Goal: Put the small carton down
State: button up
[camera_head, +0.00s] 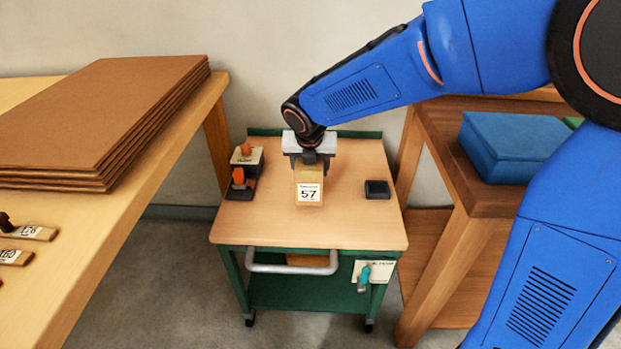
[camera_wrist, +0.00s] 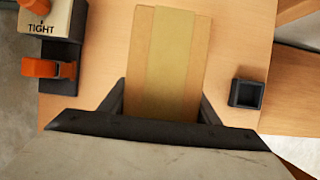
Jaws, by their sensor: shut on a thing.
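The small carton (camera_head: 309,188) is light brown with a white label reading 57. My gripper (camera_head: 309,160) is shut on it from above, over the middle of the wooden-topped cart (camera_head: 270,225). In the wrist view the carton (camera_wrist: 172,60) shows a paler tape strip along its top, between the two dark fingers of my gripper (camera_wrist: 163,105). I cannot tell whether the carton's underside touches the cart top.
A clamp-like tool with orange parts (camera_head: 240,183) and a block marked TIGHT (camera_wrist: 48,18) stand at the cart's left. A small dark square tray (camera_head: 377,189) sits at right. Brown sheets (camera_head: 100,110) lie on the left table; a blue box (camera_head: 510,145) is at right.

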aim_at(310, 169)
jog(key=shift+f, duration=1.75)
jog(key=shift+f, duration=0.15)
jog(key=o, duration=1.3)
jog(key=v, duration=1.2)
